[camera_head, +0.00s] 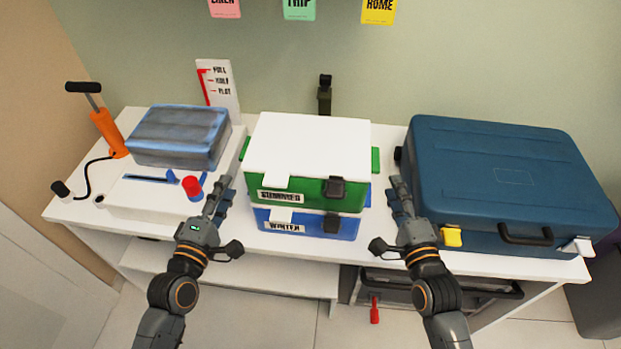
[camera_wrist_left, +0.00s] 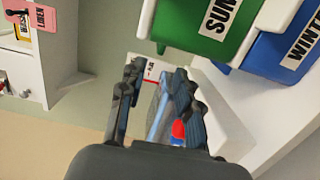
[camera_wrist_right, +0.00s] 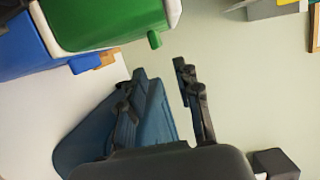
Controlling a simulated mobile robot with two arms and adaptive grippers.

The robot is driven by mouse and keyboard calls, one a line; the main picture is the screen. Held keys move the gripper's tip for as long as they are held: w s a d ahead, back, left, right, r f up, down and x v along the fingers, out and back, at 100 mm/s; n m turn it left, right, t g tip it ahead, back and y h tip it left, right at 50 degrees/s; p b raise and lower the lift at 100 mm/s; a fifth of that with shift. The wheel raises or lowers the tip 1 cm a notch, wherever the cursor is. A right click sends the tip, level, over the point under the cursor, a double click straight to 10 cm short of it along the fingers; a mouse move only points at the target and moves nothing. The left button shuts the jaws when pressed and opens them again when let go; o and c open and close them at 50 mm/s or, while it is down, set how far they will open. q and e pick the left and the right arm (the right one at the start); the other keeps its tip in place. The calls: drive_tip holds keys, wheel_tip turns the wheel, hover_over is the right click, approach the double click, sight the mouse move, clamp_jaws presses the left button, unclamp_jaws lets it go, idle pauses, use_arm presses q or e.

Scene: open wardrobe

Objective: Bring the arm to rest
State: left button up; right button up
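My left gripper (camera_head: 222,190) is over the table's front edge, between the white tray and the stacked boxes. Its two fingers (camera_wrist_left: 156,85) are spread apart with nothing held between them in the left wrist view. My right gripper (camera_head: 398,190) is between the stacked boxes and the blue suitcase (camera_head: 510,175). Its fingers (camera_wrist_right: 158,90) are also spread and empty, with the suitcase behind them in the right wrist view. Both arms reach forward from the bottom of the head view.
A green box (camera_head: 350,160) with a white lid sits on a blue box (camera_head: 300,224) labelled WINTER. A clear blue-grey bag (camera_head: 180,135) lies on a white device (camera_head: 135,195) with a red knob (camera_head: 193,184). An orange pump (camera_head: 107,130) stands left. The white table (camera_head: 75,205) has little bare top.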

drive_tip(key=shift+f, duration=0.1)
idle(0.3)
